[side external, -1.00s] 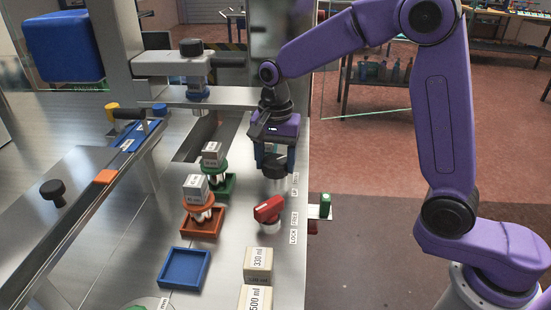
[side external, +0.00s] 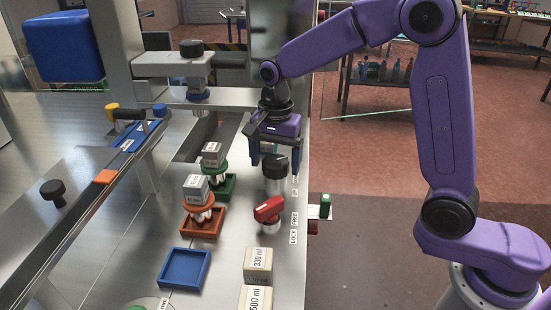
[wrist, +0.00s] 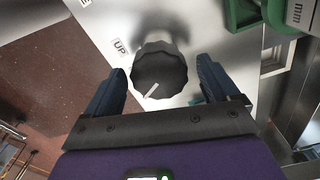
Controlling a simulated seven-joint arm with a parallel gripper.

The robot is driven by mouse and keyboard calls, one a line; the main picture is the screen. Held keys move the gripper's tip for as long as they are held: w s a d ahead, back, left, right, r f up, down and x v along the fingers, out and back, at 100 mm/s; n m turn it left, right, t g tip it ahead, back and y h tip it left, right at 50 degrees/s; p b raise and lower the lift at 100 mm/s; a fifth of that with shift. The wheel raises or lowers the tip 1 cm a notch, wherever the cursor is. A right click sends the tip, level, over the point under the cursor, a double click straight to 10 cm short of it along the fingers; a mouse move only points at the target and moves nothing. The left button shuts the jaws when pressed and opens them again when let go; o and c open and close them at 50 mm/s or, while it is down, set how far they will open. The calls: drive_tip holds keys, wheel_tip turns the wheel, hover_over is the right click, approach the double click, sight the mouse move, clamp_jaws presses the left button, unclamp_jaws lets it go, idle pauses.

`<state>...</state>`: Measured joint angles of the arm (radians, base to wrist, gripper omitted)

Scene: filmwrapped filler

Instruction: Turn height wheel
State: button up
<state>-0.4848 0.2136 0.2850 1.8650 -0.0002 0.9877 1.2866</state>
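The height wheel is a black, scalloped knob (side external: 275,168) standing on the steel table near its right edge, beside an UP label. In the wrist view the wheel (wrist: 158,70) shows from above, with a white pointer line towards its lower left. My gripper (side external: 275,160) is open at the wheel, pointing down. In the wrist view my gripper's fingers (wrist: 162,75) are spread to the left and right of the wheel, with a visible gap on each side. I cannot tell exactly how far down the fingers reach.
A red lever knob (side external: 268,209) stands in front of the wheel by LOCK and FREE labels. A green tray (side external: 221,187) and an orange tray (side external: 202,229), both loaded, stand to the left. An empty blue tray (side external: 184,269) and a 330 ml block (side external: 258,262) are nearer.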

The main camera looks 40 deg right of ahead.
sight(277, 162)
wheel_tip(277, 162, up, 17)
drive_tip(key=shift+r, duration=0.2)
idle(0.6)
idle(0.4)
drive_tip(key=s+d+f+n, duration=0.3)
drive_tip(key=s+f+n, duration=0.2)
drive_tip(key=s+n, duration=0.3)
drive_tip(key=s+d+f+n, duration=0.4)
drive_tip(key=s+f+n, duration=0.2)
drive_tip(key=s, duration=0.5)
drive_tip(key=s+d+f+n, duration=0.3)
drive_tip(key=s+f+n, duration=0.3)
drive_tip(key=s+n, duration=0.4)
drive_tip(key=shift+d, duration=0.15)
